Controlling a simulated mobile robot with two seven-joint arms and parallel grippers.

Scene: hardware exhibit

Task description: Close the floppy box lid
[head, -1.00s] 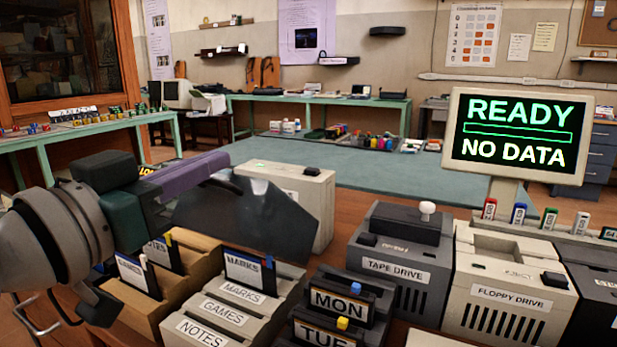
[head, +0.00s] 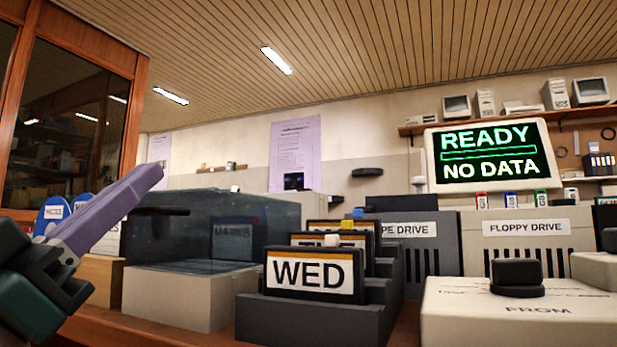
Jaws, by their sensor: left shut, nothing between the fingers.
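The floppy box (head: 178,298) is a pale beige box left of centre. Its smoky see-through lid (head: 215,222) shows above the base, with a dark handle (head: 162,211) at its upper left. Dim labelled cards show through the lid. I cannot tell from this low angle how far the lid is tilted or whether it rests on the base. My left gripper (head: 152,176) is shut and empty, its purple fingers pointing up and right. Its tip is left of and slightly above the handle in the picture; I see no clear contact. My right gripper is out of view.
A dark stepped holder with a WED card (head: 313,275) stands right of the floppy box. The floppy drive (head: 525,245) and the READY / NO DATA screen (head: 494,155) are behind.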

